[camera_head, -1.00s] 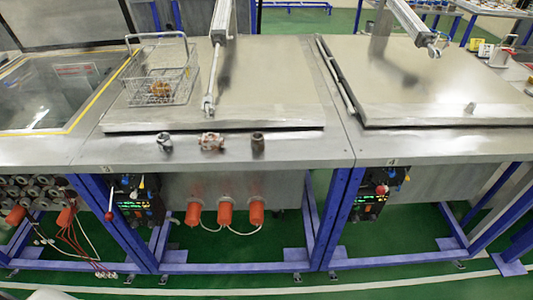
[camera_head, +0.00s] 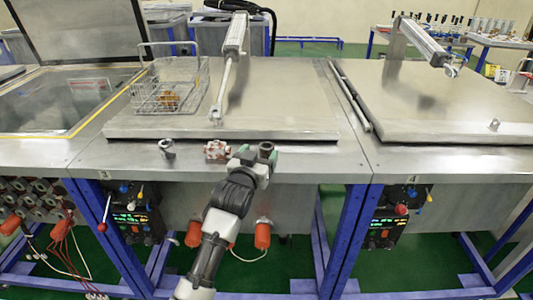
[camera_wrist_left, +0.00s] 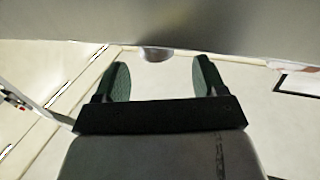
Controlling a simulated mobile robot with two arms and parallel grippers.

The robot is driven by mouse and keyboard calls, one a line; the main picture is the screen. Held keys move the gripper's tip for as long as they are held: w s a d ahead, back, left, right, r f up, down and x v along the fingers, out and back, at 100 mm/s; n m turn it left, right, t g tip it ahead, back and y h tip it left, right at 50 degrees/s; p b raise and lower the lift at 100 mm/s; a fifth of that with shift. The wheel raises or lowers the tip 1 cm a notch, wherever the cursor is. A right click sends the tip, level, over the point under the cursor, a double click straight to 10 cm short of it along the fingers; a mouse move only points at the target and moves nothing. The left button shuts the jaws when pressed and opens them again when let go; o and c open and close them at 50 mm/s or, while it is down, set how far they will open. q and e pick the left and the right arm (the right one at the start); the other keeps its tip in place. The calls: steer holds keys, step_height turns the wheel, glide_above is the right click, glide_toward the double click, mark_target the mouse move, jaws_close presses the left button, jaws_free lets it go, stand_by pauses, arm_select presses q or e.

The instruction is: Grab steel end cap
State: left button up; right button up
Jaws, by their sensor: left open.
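Three small fittings stand in a row near the front edge of the steel bench: a grey metal one (camera_head: 167,148) at the left, a reddish-brown branched one (camera_head: 216,150) in the middle, and a dark grey cylindrical one (camera_head: 266,148) at the right. I cannot tell for certain which is the steel end cap. My left gripper (camera_head: 255,160) is at the bench edge, close in front of the right-hand fitting. In the left wrist view its green-padded fingers (camera_wrist_left: 161,74) are apart and empty. A small rounded metal shape (camera_wrist_left: 155,55) shows beyond the gap between them. My right gripper is not in view.
A wire basket (camera_head: 168,95) with a brown piece inside stands on the left part of the raised steel lid (camera_head: 290,100). A pneumatic cylinder (camera_head: 234,35) reaches down to that lid. A second lid (camera_head: 440,105) lies to the right.

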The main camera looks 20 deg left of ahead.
mark_target(268, 143)
arm_select(q)
steer(key=shift+w+d+f+p, duration=0.1)
steer(key=shift+w+d+p, duration=0.05)
steer(key=shift+w, duration=1.55)
steer(key=shift+w+d+f+p, duration=0.1)
steer(key=shift+w+p, duration=0.05)
steer(key=shift+w, duration=1.55)
steer(key=shift+c, duration=0.3)
steer(key=shift+r, duration=0.1)
steer(key=c, duration=1.1)
